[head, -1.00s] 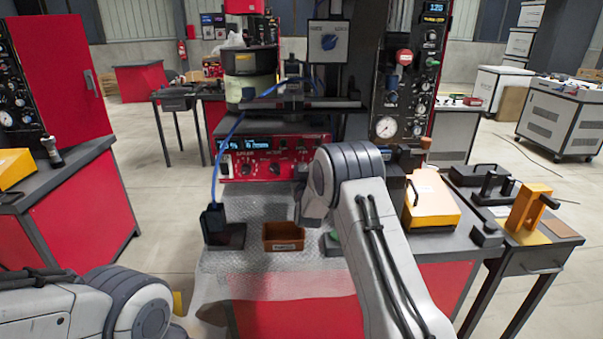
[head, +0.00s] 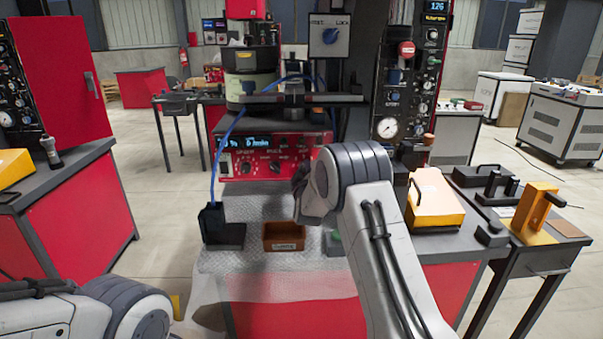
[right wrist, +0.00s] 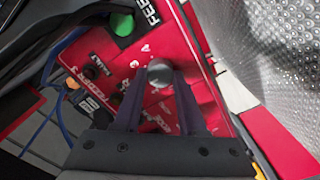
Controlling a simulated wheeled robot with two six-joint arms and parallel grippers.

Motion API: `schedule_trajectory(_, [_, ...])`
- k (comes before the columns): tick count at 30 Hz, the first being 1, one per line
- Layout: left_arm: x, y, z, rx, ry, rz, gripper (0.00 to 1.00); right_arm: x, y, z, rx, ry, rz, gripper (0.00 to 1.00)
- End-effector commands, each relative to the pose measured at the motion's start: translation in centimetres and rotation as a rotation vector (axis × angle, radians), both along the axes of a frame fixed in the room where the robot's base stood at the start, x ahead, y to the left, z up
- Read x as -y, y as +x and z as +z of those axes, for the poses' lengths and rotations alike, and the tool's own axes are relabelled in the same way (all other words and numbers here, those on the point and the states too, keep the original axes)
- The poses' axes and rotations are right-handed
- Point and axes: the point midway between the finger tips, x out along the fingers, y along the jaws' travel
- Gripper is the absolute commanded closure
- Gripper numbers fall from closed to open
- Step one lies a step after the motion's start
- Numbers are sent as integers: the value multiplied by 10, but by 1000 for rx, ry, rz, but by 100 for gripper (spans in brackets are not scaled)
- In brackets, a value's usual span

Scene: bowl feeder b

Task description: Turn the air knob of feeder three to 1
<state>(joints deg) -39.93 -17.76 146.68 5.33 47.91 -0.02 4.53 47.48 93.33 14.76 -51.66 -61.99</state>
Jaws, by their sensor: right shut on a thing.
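In the right wrist view, a grey round knob (right wrist: 160,73) stands on a red control panel (right wrist: 205,75). My right gripper (right wrist: 160,92) is shut on this knob, with one dark finger on each side. White marks ring the knob, but I cannot read its setting. Panel lettering beside it seems to read "FEEDER 3". In the head view, the red feeder panel (head: 240,165) with a lit blue display sits behind my right arm. My right wrist covers the panel's right side and hides the fingertips there. Only part of my left arm shows at lower left; its gripper is out of view.
A green button (right wrist: 122,23) and smaller dark knobs sit near the gripped knob. In the head view, a brown bin (head: 284,237) and a dark block with a blue hose (head: 213,170) stand before the panel. A yellow box (head: 433,200) is right of my arm.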

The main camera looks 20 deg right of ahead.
Motion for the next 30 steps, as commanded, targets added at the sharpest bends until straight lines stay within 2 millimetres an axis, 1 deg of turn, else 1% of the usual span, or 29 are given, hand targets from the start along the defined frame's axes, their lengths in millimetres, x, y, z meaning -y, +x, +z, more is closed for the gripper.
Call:
schedule_trajectory(1, [0,0,-1,0,0,0,50,-3,2,2,-6,-45,7,100])
schedule_trajectory(15, [0,0,-2,0,0,0,50,-4,2,2,-116,-436,6,100])
schedule_trajectory(24, [0,0,-2,0,0,0,50,-4,2,2,-156,-583,6,100])
schedule_trajectory(30, [0,0,-2,0,0,0,50,-4,2,2,-167,-622,6,100])
